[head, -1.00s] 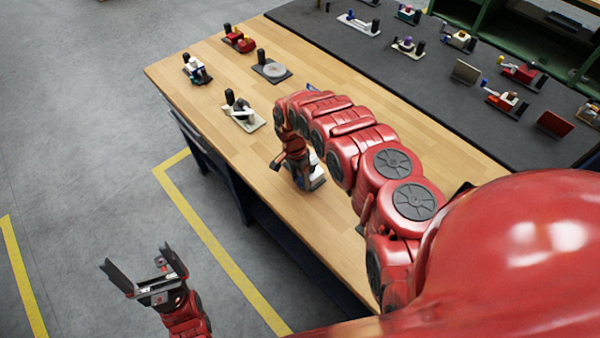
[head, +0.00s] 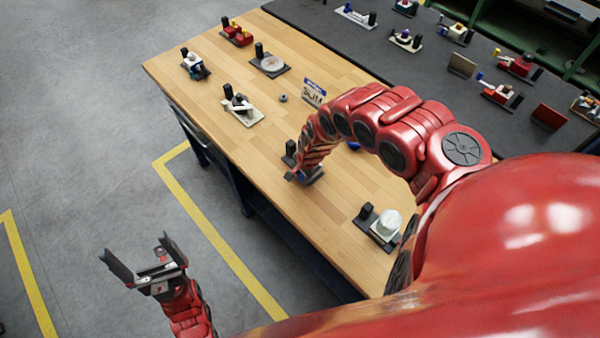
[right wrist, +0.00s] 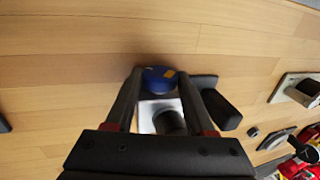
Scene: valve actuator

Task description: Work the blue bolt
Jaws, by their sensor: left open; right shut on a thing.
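The blue bolt (right wrist: 160,78) shows in the right wrist view as a rounded blue piece with a small orange mark. It sits between the fingertips of my right gripper (right wrist: 155,82), which is shut on it. Below it in that view are a pale block and a dark round part (right wrist: 169,122); a black post (right wrist: 221,109) stands to the right. In the head view my right gripper (head: 301,177) is at a small fixture by the table's front edge, beside its black post (head: 290,149); the arm hides much of it. My left gripper (head: 146,270) is open and empty, off the table.
Several other fixtures stand on the wooden table (head: 215,70), including one with a white dome (head: 388,226) to the right. A dark table (head: 330,40) with more devices lies beyond. Floor around my left gripper is clear.

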